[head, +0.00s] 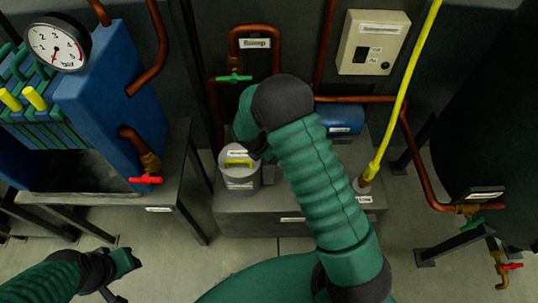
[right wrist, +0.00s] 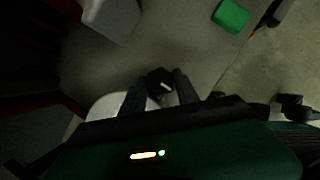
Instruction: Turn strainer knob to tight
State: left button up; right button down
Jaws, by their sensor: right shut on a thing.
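The strainer (head: 240,182) is a grey cylinder with a labelled lid and a yellow handle (head: 239,163), standing on a grey plinth. My right arm reaches over to its right side and hides most of the right gripper in the head view. In the right wrist view, the two fingers of my right gripper (right wrist: 160,76) stand either side of a small dark knob (right wrist: 159,84) with a white mark, and are shut on it. The pale strainer body (right wrist: 104,106) shows below. My left gripper (head: 118,278) hangs low at the left, away from the strainer; its finger opening is unclear.
A blue heat exchanger (head: 105,85) with a gauge stands on a table at left. Copper pipes, a green valve handle (head: 234,78) and a control box (head: 373,42) are behind. A yellow hose (head: 408,80) drops to the plinth (head: 245,220), right of my arm. Open floor lies in front.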

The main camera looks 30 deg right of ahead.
jog(key=shift+r+m+g+p, duration=0.15)
jog(key=shift+m+g+p, duration=0.15)
jog(key=shift+m+p, duration=0.6)
jog(key=shift+w+m+g+p, duration=0.1)
jog(key=shift+m+g+p, duration=0.2)
jog(key=shift+m+p, duration=0.45)
jog(key=m+g+p, duration=0.1)
jog(key=m, duration=0.2)
jog(key=shift+w+m+p, duration=0.1)
jog(key=shift+m+p, duration=0.15)
jog(key=shift+p, duration=0.05)
jog(key=shift+m+g+y, duration=0.3)
jog(key=shift+m+g, duration=0.2)
jog(key=shift+m, duration=0.5)
jog(key=m, duration=0.2)
jog(key=shift+w+d+f+m+g+y, duration=0.1)
jog(key=shift+f+m+g+y, duration=0.1)
jog(key=shift+m+g+y, duration=0.15)
jog(key=m+y, duration=0.1)
jog(key=m, duration=0.2)
jog(key=m+g+y+b, duration=0.1)
jog(key=m, duration=0.2)
jog(key=shift+d, duration=0.1)
jog(key=shift+m, duration=0.35)
jog(key=shift+w, duration=0.1)
